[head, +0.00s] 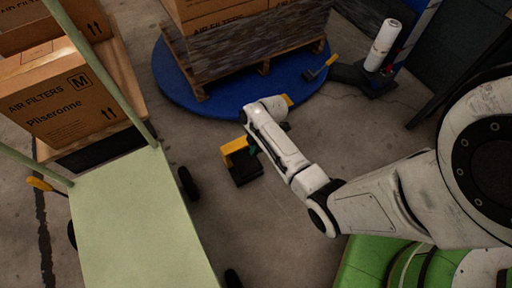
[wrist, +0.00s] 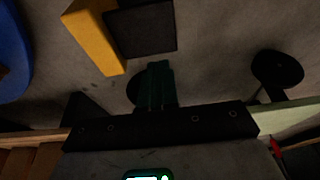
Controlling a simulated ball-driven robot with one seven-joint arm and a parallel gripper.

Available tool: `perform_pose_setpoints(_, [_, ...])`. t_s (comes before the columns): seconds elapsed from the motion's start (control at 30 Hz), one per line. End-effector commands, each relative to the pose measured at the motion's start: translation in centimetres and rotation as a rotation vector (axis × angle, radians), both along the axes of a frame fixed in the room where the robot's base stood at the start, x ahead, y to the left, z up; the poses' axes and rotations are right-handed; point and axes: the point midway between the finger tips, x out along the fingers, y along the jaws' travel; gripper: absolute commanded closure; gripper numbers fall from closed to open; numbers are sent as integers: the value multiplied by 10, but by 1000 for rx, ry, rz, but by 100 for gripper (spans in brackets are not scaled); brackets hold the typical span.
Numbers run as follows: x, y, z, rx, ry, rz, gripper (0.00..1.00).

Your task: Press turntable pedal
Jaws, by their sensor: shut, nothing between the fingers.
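The turntable pedal is a black pad with a yellow guard (head: 236,147) on the floor in front of the blue turntable (head: 172,84). In the wrist view its yellow guard (wrist: 95,36) and dark pad (wrist: 142,28) lie at the top, beyond the fingertips. My gripper (head: 253,146) is just beside the pedal's upper right in the head view, partly hidden by my wrist. In the wrist view the dark green fingers (wrist: 158,66) are together and empty. They appear apart from the pad, but the height between them is hard to judge.
A pale green cart (head: 140,220) stands at the left, with a wheel (head: 188,183) near the pedal. Boxed filters (head: 65,95) stand behind it. A wooden pallet (head: 235,78) with wrapped boxes rests on the turntable. A white film roll (head: 383,45) stands at upper right.

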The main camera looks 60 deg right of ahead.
Motion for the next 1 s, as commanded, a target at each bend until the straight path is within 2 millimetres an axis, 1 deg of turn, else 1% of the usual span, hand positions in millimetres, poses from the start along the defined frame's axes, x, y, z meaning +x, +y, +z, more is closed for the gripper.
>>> perform_pose_setpoints(0.03, [1, 2, -17, 2, 2, 1, 100])
perform_pose_setpoints(0.1, [3, 6, -30, 0, 2, 1, 100])
perform_pose_setpoints(0.3, [9, 14, -67, 0, 2, -1, 100])
perform_pose_setpoints(0.4, [9, 13, -79, 0, 0, -1, 100])
perform_pose_setpoints(0.6, [9, 14, -94, 0, 0, -1, 100])
perform_pose_setpoints(1.0, [9, 14, -96, 0, 0, 0, 100])
